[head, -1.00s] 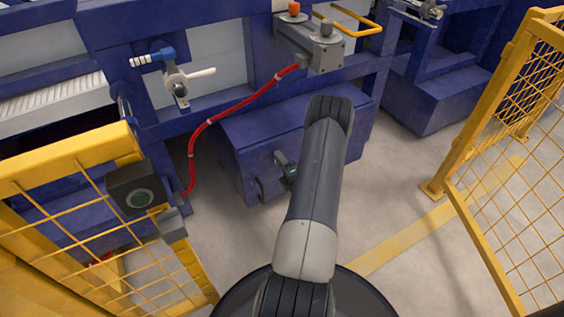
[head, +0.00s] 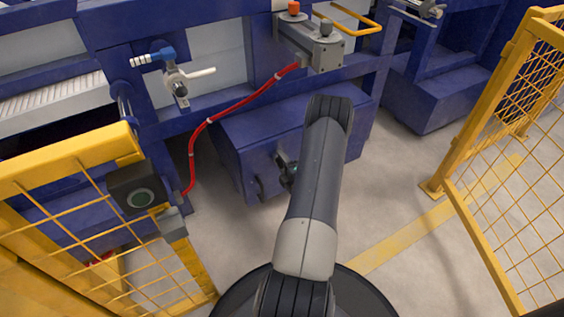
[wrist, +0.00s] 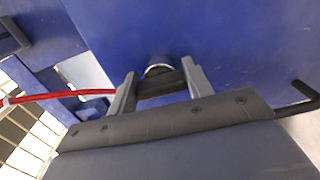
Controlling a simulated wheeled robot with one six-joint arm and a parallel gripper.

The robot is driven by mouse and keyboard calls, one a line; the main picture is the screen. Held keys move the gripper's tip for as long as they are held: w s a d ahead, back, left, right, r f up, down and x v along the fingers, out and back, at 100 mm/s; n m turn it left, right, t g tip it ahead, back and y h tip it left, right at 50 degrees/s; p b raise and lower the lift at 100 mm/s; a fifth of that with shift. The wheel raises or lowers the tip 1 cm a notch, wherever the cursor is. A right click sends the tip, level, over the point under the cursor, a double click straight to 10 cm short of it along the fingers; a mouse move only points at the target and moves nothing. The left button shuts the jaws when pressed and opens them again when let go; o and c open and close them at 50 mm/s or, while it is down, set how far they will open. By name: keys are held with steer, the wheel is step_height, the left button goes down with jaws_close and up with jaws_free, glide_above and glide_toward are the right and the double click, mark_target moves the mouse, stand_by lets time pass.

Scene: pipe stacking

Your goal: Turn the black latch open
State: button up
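The black latch (wrist: 160,86) sits on the blue box front in the wrist view, with a round silver base (wrist: 158,70) behind it. My gripper (wrist: 159,82) has its two grey fingers well apart, one on each side of the latch. The latch's dark bar spans most of the gap; I cannot tell whether the fingers touch it. In the head view my gripper (head: 286,168) is at the box front, partly behind my arm, and the latch cannot be told apart there.
A black handle (head: 262,188) is on the blue box (head: 235,150), left of my gripper. Yellow mesh fences (head: 90,215) stand at left and right (head: 500,170).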

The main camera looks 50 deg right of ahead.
steer(key=o, duration=0.4)
steer(key=p+v, duration=0.3)
steer(key=v, duration=0.7)
steer(key=shift+s+a, duration=0.1)
steer(key=shift+s, duration=0.3)
steer(key=b+x, duration=0.3)
steer(key=x, duration=0.8)
steer(key=shift+s, duration=0.1)
